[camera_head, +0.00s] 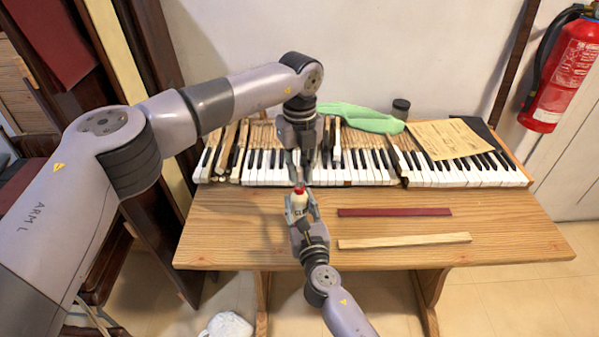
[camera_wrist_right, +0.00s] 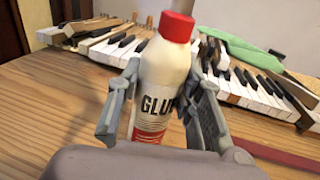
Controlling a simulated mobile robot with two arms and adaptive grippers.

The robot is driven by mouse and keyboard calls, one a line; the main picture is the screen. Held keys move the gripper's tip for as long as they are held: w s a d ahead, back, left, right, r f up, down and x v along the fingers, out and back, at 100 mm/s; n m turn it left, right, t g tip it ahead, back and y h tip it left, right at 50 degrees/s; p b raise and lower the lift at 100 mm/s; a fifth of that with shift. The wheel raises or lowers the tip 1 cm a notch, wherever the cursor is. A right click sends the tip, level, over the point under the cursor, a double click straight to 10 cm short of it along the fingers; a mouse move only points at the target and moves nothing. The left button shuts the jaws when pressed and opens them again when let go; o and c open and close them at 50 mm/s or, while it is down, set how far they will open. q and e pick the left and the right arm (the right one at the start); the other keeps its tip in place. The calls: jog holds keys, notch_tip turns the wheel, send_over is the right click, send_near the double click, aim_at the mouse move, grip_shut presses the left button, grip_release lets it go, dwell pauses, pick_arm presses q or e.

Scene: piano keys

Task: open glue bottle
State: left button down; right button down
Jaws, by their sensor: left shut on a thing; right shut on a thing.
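The glue bottle (camera_wrist_right: 158,85) is white with a red cap (camera_wrist_right: 176,27) and a "GLUE" label. In the head view the bottle (camera_head: 299,204) is upright at the front of the wooden table. My right gripper (camera_head: 300,212) is shut on its body from the front, with one finger on each side in the wrist view (camera_wrist_right: 158,100). My left gripper (camera_head: 298,178) points down from above, its fingertips at the red cap, and is shut on the cap. A pale part rises from the red cap to the top edge of the wrist view. The exact finger contact at the cap is hidden.
The wooden table (camera_head: 500,220) carries a piano keyboard (camera_head: 360,168) behind the bottle. A dark red strip (camera_head: 394,212) and a pale wooden strip (camera_head: 404,241) lie to the right. A green cloth (camera_head: 362,119), a dark jar (camera_head: 401,106) and a paper sheet (camera_head: 446,139) are at the back.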

aim_at(300, 169)
pick_arm(q)
jog(key=shift+r, duration=0.2)
jog(key=shift+r, duration=2)
pick_arm(e)
jog(key=c, duration=1)
grip_release()
jog(key=shift+c, duration=0.2)
